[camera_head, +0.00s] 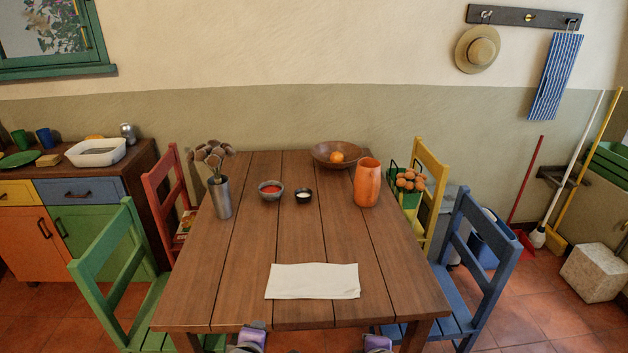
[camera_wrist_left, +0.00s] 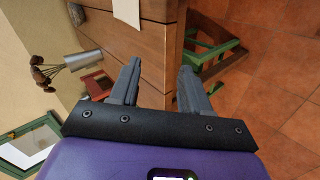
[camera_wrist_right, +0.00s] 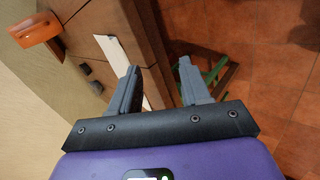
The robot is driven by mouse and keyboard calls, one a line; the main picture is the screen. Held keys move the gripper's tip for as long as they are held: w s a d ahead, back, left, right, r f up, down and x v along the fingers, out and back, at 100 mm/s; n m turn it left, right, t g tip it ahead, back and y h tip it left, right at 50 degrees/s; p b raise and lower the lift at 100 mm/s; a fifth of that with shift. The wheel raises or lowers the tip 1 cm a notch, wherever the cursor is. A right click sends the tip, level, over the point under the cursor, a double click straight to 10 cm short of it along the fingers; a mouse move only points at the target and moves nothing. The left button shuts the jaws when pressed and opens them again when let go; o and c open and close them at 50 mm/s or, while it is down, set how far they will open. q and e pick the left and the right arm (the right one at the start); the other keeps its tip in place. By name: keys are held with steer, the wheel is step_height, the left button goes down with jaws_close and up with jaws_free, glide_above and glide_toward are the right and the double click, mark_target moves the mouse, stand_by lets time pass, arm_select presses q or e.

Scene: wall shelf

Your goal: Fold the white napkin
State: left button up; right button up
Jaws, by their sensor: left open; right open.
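The white napkin (camera_head: 313,281) lies flat near the front edge of the wooden table (camera_head: 240,300). It looks like a wide rectangle, and I cannot tell whether it has layers. Part of the napkin shows at the top of the left wrist view (camera_wrist_left: 127,10) and in the right wrist view (camera_wrist_right: 110,50). My left gripper (camera_wrist_left: 160,78) is open and empty, apart from the napkin and off the table's front edge. My right gripper (camera_wrist_right: 160,75) is also open and empty, apart from the napkin. In the head view only parts of my arms show at the bottom edge.
A metal vase (camera_head: 221,197) with dried stems, a red-filled bowl (camera_head: 270,190), a small dark bowl (camera_head: 303,195), an orange vase (camera_head: 367,183) and a wooden fruit bowl (camera_head: 325,152) stand farther back. Green (camera_head: 130,270) and blue (camera_head: 470,270) chairs flank the table. Tabletop around the napkin is clear.

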arm_select(q)
steer(key=s+a+f+m+g+p, duration=0.2)
steer(key=s+f+m+g, duration=0.15)
steer(key=f, duration=0.45)
steer(key=s+a+f+m+g+p, duration=0.2)
steer(key=s+f+m+g, duration=0.15)
steer(key=f, duration=0.45)
steer(key=s+d+f+m+g+h+p, duration=0.1)
steer(key=s+d+f+m+h+p, duration=0.1)
steer(key=s, duration=0.3)
steer(key=s+d+f+m+g+h+p, duration=0.1)
steer(key=s+d+f+m+h+p, duration=0.1)
steer(key=s+d+f+m, duration=0.1)
steer(key=s+d+m, duration=0.1)
steer(key=s+d, duration=0.1)
steer(key=s, duration=0.1)
steer(key=shift+f+m+h, duration=0.2)
steer(key=shift+m+h, duration=0.2)
arm_select(e)
steer(key=s+a+f+m+g+y, duration=0.2)
steer(key=s+f+m+g+y, duration=0.2)
steer(key=s+f+m, duration=1.2)
step_height(320, 180, down, 4)
steer(key=m+g, duration=0.3)
steer(key=shift+a+r+m+g, duration=0.2)
steer(key=shift+r+m+g, duration=0.05)
steer(key=shift+m+g, duration=0.15)
